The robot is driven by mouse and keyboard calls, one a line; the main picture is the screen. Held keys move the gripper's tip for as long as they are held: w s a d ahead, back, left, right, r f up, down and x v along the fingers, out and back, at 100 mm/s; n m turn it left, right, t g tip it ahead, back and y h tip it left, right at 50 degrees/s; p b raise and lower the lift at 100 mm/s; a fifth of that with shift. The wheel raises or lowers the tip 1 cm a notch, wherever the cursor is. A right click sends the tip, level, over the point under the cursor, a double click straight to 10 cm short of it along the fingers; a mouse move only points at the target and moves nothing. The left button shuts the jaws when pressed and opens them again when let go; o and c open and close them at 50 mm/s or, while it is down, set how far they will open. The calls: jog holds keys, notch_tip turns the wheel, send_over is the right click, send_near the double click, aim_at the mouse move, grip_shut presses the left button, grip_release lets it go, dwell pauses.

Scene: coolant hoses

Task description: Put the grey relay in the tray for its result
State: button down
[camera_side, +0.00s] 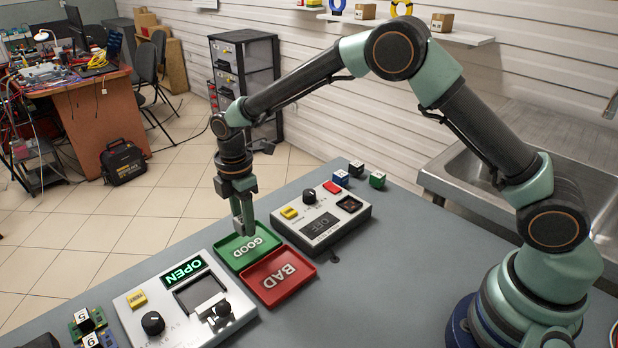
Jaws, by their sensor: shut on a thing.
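My gripper (242,214) points down over the back left part of the green tray marked GOOD (262,263). It is shut on a small grey thing that looks like the grey relay; the jaws and the relay are hard to tell apart at this size. I cannot tell whether the relay touches the tray floor. The red tray marked BAD (305,281) lies just in front of the green one and looks empty. A tester with a dark screen reading OFF (321,229) stands to the right of the trays.
A second device with a lit OPEN display (184,271) stands left of the trays. Blue (341,178), black (356,168) and green (377,179) small cubes sit behind the right tester. Numbered boards (89,322) lie at the lower left.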

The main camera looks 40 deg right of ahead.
jog(key=shift+f, duration=2.1)
jog(key=shift+c, duration=2.3)
grip_release()
jog(key=shift+f, duration=0.1)
